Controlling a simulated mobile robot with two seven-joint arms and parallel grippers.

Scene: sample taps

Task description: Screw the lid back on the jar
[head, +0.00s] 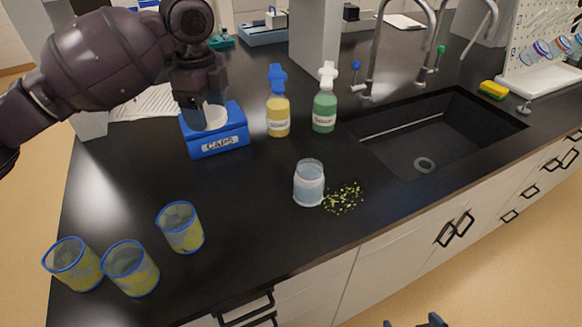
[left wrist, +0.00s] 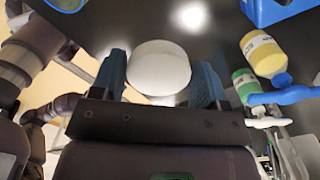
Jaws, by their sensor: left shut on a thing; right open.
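The jar (head: 309,186) stands upright on the black counter, translucent with pale bluish contents and no lid on it. My left gripper (head: 206,104) is above the blue CAPS box, to the left of and behind the jar. It is shut on a round white lid (head: 214,118). In the left wrist view the lid (left wrist: 159,68) sits between the two blue-grey fingers (left wrist: 158,78). From the head view I cannot tell the lid's exact height over the box. My right gripper (head: 414,322) shows only its dark fingertips at the bottom edge, apart and empty, well away from the jar.
The blue CAPS box (head: 220,144) and the yellow (head: 279,117) and green (head: 324,111) bottles stand behind the jar. Yellow-green specks (head: 344,198) lie right of it. Blue-rimmed beakers (head: 183,230) stand front left. A sink (head: 440,135) is at right. The counter's front middle is clear.

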